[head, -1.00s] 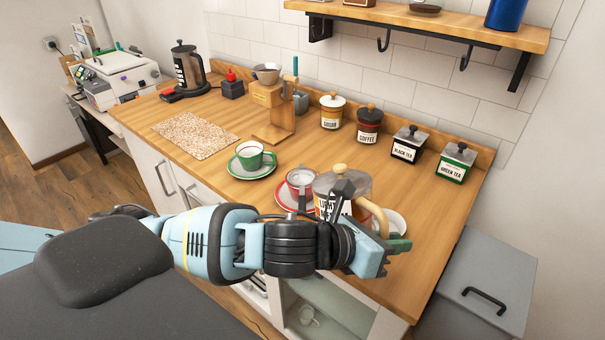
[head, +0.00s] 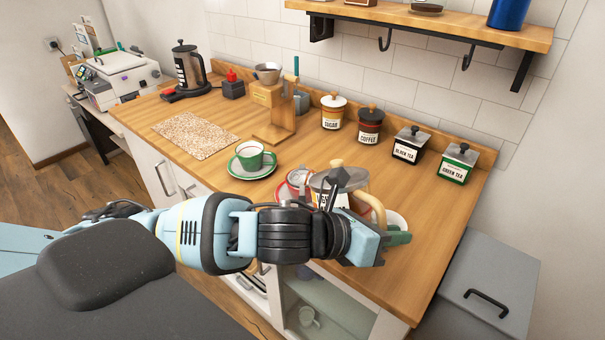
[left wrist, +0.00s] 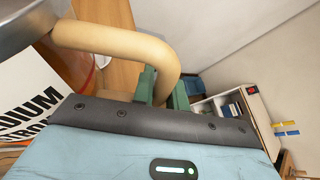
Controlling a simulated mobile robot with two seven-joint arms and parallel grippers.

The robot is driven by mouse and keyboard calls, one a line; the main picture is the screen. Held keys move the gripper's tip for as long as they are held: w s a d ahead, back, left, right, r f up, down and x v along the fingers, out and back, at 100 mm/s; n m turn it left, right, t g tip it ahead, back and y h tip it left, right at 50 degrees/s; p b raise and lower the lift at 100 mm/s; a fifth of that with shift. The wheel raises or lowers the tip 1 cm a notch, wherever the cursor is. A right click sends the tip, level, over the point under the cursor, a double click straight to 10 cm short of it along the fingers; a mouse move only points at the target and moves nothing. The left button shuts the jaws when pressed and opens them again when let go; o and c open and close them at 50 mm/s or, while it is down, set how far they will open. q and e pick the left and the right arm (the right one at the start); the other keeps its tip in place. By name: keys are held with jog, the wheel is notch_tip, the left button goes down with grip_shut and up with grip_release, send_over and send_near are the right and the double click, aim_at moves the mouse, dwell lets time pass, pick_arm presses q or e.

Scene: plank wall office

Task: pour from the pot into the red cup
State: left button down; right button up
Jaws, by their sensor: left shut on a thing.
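The pot (head: 331,192) has a metal lid with a light knob, a label and a tan handle. It is above the front right of the counter. My left gripper (head: 388,232) is shut on its handle. The left wrist view shows the handle (left wrist: 125,45) between the green fingers (left wrist: 163,92), and part of the label (left wrist: 30,110). The red cup (head: 297,177) stands on a red saucer (head: 282,192), just left of the pot in the head view and partly hidden by the pot and my arm. The spout and any stream are not clear. My right gripper is not in view.
A green cup (head: 250,153) on a green saucer (head: 243,171) stands to the left. A white dish (head: 398,219) shows behind the pot handle. Several canisters, such as coffee (head: 369,125), line the wall. Counter between the pot and the canisters is clear.

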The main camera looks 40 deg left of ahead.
pick_arm(q)
jog(key=shift+r, duration=0.25)
jog(key=shift+f, duration=0.1)
jog(key=shift+a+r, duration=0.1)
jog(key=shift+r, duration=0.1)
jog(key=shift+w+a+r, duration=0.1)
jog(key=shift+w+a, duration=0.05)
dwell(1.4)
jog(key=shift+r, duration=0.1)
dwell(0.6)
jog(key=shift+w+a+r+n, duration=0.1)
jog(key=shift+a+n, duration=0.1)
jog(key=shift+n, duration=0.1)
dwell(0.4)
jog(key=shift+a+r, duration=0.15)
dwell(1.1)
